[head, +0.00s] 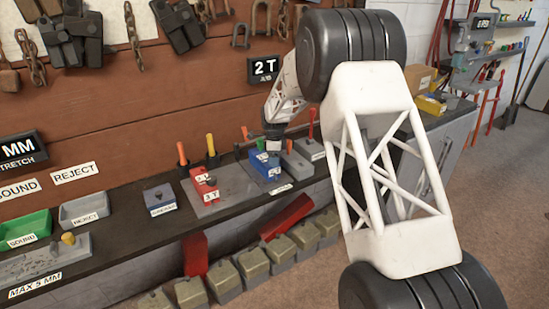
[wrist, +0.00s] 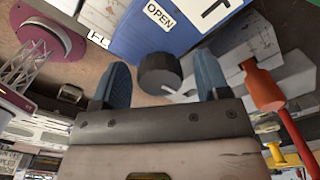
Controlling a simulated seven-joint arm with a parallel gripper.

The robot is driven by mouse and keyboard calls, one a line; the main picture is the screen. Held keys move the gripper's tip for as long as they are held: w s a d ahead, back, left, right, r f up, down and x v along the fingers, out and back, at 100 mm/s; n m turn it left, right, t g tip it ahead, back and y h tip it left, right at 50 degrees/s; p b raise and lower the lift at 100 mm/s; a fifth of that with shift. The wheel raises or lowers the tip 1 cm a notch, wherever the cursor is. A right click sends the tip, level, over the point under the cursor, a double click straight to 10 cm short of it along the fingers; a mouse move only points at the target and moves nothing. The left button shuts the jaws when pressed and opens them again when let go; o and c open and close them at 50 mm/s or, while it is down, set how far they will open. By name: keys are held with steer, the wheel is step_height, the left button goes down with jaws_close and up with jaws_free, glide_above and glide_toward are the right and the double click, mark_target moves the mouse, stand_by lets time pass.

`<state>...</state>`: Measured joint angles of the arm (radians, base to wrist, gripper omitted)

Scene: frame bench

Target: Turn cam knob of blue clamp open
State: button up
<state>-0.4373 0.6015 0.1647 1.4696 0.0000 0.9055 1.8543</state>
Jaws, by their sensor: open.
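The blue clamp (head: 264,166) stands on the bench, right of a red clamp, in the head view. In the wrist view the blue clamp's face (wrist: 135,38) fills the top, with a white OPEN label. Its dark round cam knob (wrist: 160,74) shows below that label. My gripper (wrist: 161,77) is open, with one blue fingertip on each side of the knob. Small gaps show between the fingertips and the knob; contact cannot be told. In the head view my gripper (head: 273,148) is over the blue clamp and hides part of it.
The red clamp (head: 203,184) sits left of the blue one, on a grey plate. A grey block (head: 298,163) is close on the right. Upright red (head: 311,122), orange (head: 182,153) and yellow (head: 211,145) handles rise nearby. In the wrist view a red-capped rod (wrist: 263,90) is right of my gripper.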

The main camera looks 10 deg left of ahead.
steer(key=c, duration=0.9)
steer(key=shift+c, duration=0.2)
